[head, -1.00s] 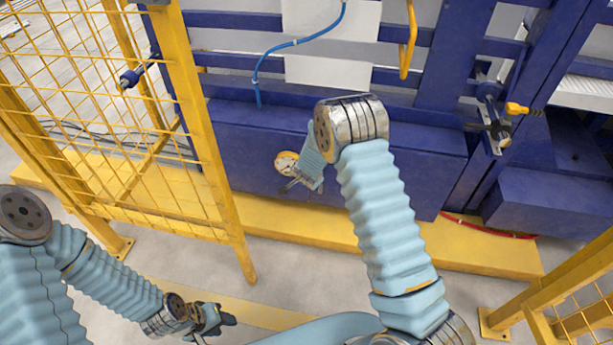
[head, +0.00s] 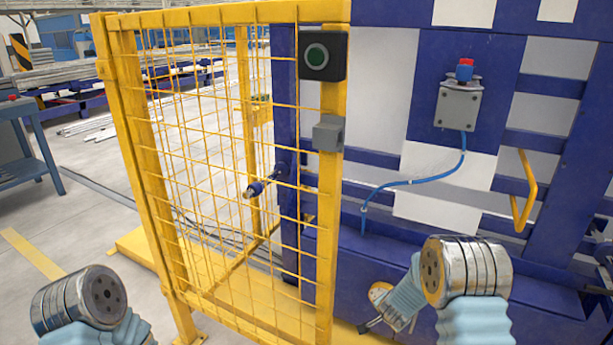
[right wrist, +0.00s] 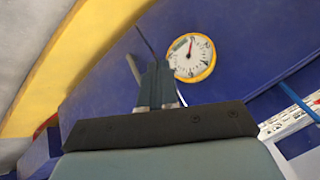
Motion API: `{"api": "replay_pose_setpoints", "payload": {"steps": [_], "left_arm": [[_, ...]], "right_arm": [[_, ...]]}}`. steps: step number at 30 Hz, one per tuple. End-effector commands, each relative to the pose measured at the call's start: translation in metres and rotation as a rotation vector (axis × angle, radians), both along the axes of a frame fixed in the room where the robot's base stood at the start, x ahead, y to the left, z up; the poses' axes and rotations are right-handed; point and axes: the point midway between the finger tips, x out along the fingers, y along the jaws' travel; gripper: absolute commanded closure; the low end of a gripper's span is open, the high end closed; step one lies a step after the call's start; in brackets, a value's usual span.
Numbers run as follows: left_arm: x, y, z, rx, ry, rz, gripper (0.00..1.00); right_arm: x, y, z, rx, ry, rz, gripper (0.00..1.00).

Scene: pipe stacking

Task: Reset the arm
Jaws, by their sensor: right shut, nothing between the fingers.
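My right arm (head: 465,270) is bent in front of the blue machine, with its forearm pointing down and away. My right gripper (head: 368,325) is small and partly seen low in the head view, by the machine's lower panel. In the right wrist view, my right gripper (right wrist: 158,85) has its fingers together with nothing between them. My left arm (head: 80,300) shows only its metal joint and part of the sleeve at the lower left. My left gripper is outside the head view.
A yellow-rimmed gauge (right wrist: 191,58) is near my right fingers in the wrist view; it also shows in the head view (head: 380,293). A yellow mesh fence (head: 225,150) stands between my arms. A control box (head: 458,105) with a red button is on the machine.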

Motion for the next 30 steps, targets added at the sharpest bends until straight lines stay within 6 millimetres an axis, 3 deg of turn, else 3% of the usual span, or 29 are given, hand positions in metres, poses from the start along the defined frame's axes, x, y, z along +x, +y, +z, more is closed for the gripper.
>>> {"api": "replay_pose_setpoints", "payload": {"steps": [3,7,12,15,20,30], "left_arm": [[0.000,0.000,0.000,0.000,0.000,0.000,0.58],[0.000,0.000,0.000,0.000,0.000,0.000,0.58],[0.000,0.000,0.000,0.000,0.000,0.000,0.58],[0.000,0.000,0.000,0.000,0.000,0.000,0.58],[0.000,0.000,0.000,0.000,0.000,0.000,0.58],[0.000,0.000,-0.001,0.000,0.000,0.000,0.58]], "right_arm": [[-0.062,0.026,-0.050,-0.003,0.144,0.162,1.00],[-0.149,0.073,-0.092,0.035,0.290,0.427,1.00],[-0.246,0.134,-0.104,0.138,0.376,0.750,1.00],[-0.282,0.157,-0.099,0.191,0.385,0.873,1.00],[-0.303,0.172,-0.094,0.227,0.381,0.954,1.00],[-0.304,0.172,-0.094,0.226,0.381,0.955,1.00]]}}
